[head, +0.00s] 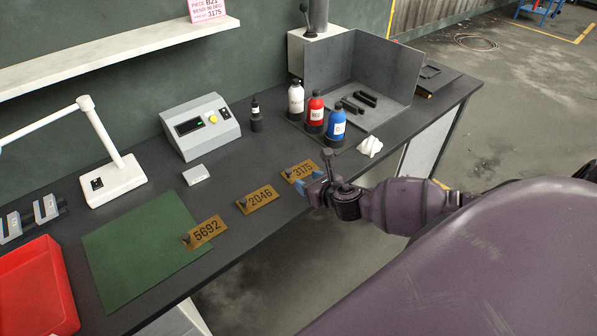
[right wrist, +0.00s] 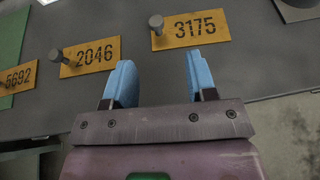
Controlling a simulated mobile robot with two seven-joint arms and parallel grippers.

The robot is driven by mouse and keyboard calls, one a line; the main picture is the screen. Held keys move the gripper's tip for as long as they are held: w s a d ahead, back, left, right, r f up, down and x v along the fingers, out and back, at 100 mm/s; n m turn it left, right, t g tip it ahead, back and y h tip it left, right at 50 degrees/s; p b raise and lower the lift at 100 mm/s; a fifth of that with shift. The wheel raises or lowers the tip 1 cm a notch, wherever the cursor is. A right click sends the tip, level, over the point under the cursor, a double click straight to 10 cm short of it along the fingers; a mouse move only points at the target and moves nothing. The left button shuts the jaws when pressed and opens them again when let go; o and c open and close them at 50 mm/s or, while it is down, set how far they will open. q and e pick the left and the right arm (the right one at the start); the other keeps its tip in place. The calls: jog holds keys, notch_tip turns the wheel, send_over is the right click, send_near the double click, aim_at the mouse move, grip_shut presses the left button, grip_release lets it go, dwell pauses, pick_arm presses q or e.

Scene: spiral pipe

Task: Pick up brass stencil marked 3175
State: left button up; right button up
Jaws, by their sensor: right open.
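The brass stencil marked 3175 (head: 301,171) lies on the dark workbench near its front edge, the rightmost of three brass plates. In the right wrist view the 3175 stencil (right wrist: 192,29) is just beyond the fingertips, with a grey knob (right wrist: 156,23) at its left end. My right gripper (head: 314,186) is open and empty beside the plate, its blue fingers apart; they also show in the right wrist view (right wrist: 160,75). The stencils 2046 (head: 260,200) and 5692 (head: 207,232) lie to the left. My left gripper is not in view.
A green mat (head: 130,255) and a red tray (head: 38,290) are at the left. White, red (head: 315,108) and blue (head: 336,125) bottles stand behind the 3175 plate, with a crumpled white cloth (head: 370,146) nearby. A grey control box (head: 200,127) stands farther back.

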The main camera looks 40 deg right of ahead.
aim_at(290, 172)
jog(key=shift+a+x, duration=0.15)
jog(key=shift+x, duration=2.05)
jog(key=shift+a+x, duration=0.1)
jog(key=shift+x, duration=2.15)
jog(key=shift+r, duration=0.1)
grip_shut()
